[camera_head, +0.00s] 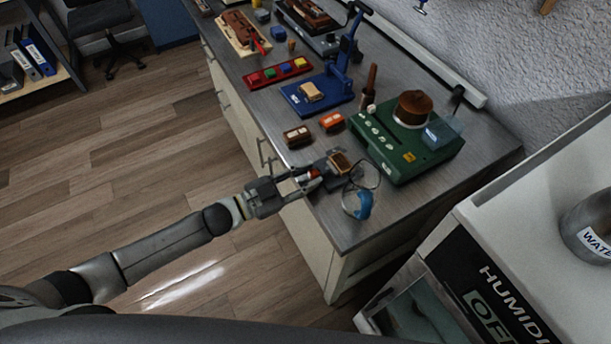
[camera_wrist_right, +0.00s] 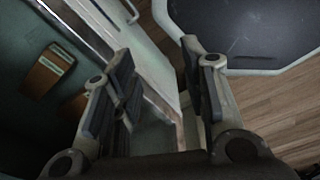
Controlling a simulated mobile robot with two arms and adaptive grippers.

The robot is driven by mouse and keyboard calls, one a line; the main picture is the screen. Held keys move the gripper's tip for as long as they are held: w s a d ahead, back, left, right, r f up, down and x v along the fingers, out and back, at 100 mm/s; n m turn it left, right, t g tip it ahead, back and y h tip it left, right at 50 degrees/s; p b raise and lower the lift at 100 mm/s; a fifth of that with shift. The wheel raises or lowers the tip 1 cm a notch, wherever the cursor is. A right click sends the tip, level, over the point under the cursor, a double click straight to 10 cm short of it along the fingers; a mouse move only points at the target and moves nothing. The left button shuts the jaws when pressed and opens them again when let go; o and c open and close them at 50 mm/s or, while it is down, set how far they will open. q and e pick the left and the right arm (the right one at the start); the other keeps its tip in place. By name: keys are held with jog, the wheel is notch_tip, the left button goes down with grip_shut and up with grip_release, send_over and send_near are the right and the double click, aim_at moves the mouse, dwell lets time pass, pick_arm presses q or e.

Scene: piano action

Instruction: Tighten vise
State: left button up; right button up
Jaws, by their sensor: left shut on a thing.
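The small vise (camera_head: 333,168) sits near the front edge of the grey workbench in the head view, with a brown block (camera_head: 342,160) at its top. My left gripper (camera_head: 304,179) reaches in from the left at the bench edge and is shut at the vise's near side. My right gripper (camera_wrist_right: 158,70) is open and empty in the right wrist view, away from the vise.
Right of the vise lie clear goggles with a blue part (camera_head: 357,204). Behind are two small brown and orange blocks (camera_head: 298,135), a blue press (camera_head: 320,92) and a green machine (camera_head: 405,145). A white humidity cabinet (camera_head: 520,235) stands at the right. The bench's front corner is bare.

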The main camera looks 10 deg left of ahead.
pick_arm(q)
jog(key=shift+c, duration=0.7)
jog(key=shift+m, duration=0.7)
pick_arm(e)
jog(key=shift+d+f, duration=0.15)
jog(key=shift+f, duration=0.05)
pick_arm(q)
jog(key=o, duration=1)
pick_arm(e)
jog(key=shift+d, duration=0.15)
pick_arm(q)
jog(key=shift+o, duration=0.2)
pick_arm(e)
jog(key=shift+s, duration=0.1)
jog(key=shift+r, duration=0.1)
